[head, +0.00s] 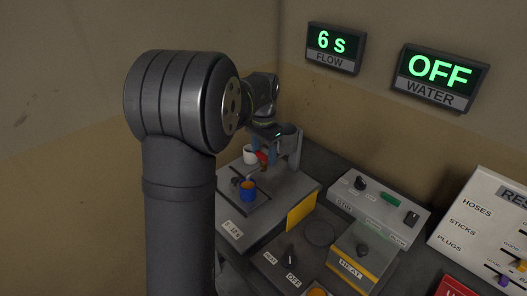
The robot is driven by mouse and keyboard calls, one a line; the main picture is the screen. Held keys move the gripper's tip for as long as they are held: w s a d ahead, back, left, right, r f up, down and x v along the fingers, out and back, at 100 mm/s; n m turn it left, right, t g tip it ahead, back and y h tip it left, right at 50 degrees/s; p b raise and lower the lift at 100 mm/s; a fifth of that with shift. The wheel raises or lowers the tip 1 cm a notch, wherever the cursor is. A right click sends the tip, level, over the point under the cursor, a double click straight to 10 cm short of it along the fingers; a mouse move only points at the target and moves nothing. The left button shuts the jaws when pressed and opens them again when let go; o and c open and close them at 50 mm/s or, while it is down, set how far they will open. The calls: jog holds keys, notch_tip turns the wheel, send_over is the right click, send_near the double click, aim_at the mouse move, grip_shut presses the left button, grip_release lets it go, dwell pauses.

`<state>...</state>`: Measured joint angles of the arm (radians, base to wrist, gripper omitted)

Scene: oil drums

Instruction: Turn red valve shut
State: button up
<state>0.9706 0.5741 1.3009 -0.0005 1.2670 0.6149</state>
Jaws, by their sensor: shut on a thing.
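A red valve (262,157) shows as a small patch of red above the grey box marked with a label (268,213). My gripper (266,152) reaches down over it from above, its blue-grey fingers shut around the red part. The fingers hide most of the valve, so I cannot tell how far it is turned. The water display (437,76) on the wall reads OFF. The flow display (333,46) reads 6 s.
A heat box (362,250), a knob panel (378,205) and a white sign board (490,225) stand to the right. Walls close off the back.

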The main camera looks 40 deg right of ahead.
aim_at(263, 155)
jog(key=o, duration=0.7)
jog(key=shift+r, duration=0.15)
notch_tip(263, 155, up, 17)
jog(key=shift+r, duration=0.1)
dwell(0.6)
notch_tip(263, 155, down, 18)
jog(key=shift+r, duration=0.25)
dwell(0.5)
